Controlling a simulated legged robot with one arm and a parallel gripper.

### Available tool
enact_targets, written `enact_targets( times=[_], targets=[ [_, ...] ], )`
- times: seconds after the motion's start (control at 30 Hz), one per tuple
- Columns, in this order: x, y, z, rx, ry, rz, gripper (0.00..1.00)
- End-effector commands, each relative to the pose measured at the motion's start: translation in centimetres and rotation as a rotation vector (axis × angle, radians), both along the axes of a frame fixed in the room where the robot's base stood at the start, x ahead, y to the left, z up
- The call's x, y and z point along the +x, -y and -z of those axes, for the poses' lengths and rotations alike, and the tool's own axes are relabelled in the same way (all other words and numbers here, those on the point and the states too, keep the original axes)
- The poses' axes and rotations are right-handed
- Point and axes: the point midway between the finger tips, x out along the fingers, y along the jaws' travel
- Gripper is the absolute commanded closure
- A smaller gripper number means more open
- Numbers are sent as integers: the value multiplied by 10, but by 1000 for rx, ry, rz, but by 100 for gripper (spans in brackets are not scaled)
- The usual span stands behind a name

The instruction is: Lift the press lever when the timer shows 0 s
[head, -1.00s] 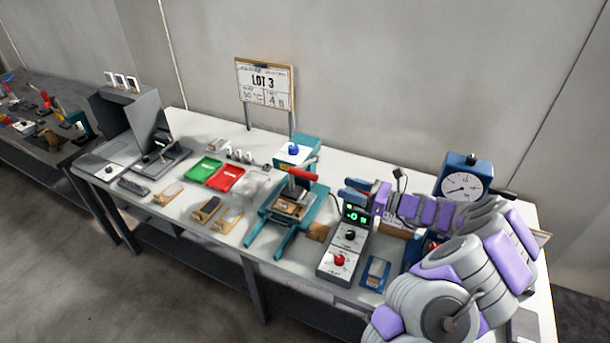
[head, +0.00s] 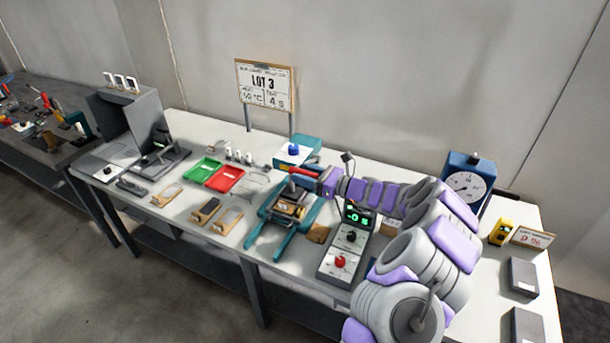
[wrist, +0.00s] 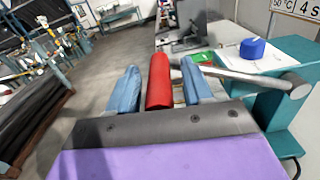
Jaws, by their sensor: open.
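The teal press (head: 264,238) stands mid-table in the head view. Its lever has a red handle (wrist: 159,80) on a metal bar (wrist: 250,77) in the wrist view. My gripper (wrist: 160,72) is open, with one blue finger on each side of the red handle. Contact with the handle cannot be told. In the head view, my gripper (head: 308,178) is at the press and hides most of the lever. The timer's green display (head: 358,217) seems to read 0 s, with a small mark before the digit. It sits on a control box (head: 342,262) right of the press.
A LOT 3 sign (head: 265,84) stands behind. Green (head: 206,170) and red (head: 226,180) trays lie left of the press. A blue dial gauge (head: 468,181) stands at the right behind my arm. The table's front edge runs close before the press.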

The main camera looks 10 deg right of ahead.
Motion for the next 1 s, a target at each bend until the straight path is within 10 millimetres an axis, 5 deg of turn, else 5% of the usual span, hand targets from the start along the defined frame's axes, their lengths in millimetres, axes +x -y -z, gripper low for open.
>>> enact_targets(
  times=[0.2, 0.73, 1.0],
  targets=[
    [0, 0, 0, 0, 0, 0, 50],
    [1, 1, 0, 0, 0, 2, 100],
    [1, 1, 0, -1, -1, 2, 100]
  ],
)
